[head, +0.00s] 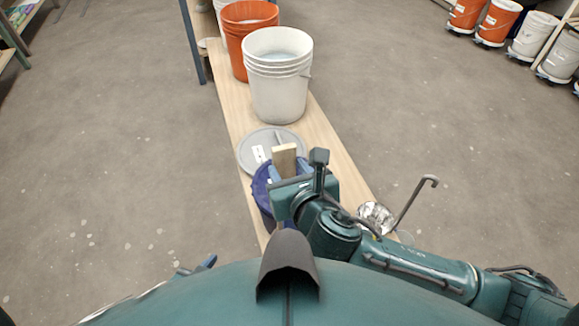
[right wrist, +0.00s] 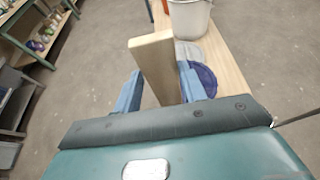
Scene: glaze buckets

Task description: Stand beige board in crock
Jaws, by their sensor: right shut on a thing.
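The beige board (head: 284,158) is held by my right gripper (head: 290,172) and sticks up past its fingers. In the right wrist view the board (right wrist: 155,62) stands between the two blue fingers of my right gripper (right wrist: 160,90). A dark blue crock (head: 263,190) is on the bench, partly hidden behind and below the gripper. Its blue edge also shows in the right wrist view (right wrist: 205,78) beside the board. The board's lower end is hidden, so I cannot tell whether it is inside the crock. A blue tip of my left gripper (head: 207,262) shows low at left.
A grey lid (head: 262,140) lies on the narrow wooden bench (head: 327,143) behind the crock. A white bucket (head: 278,85) and an orange bucket (head: 240,40) stand farther back.

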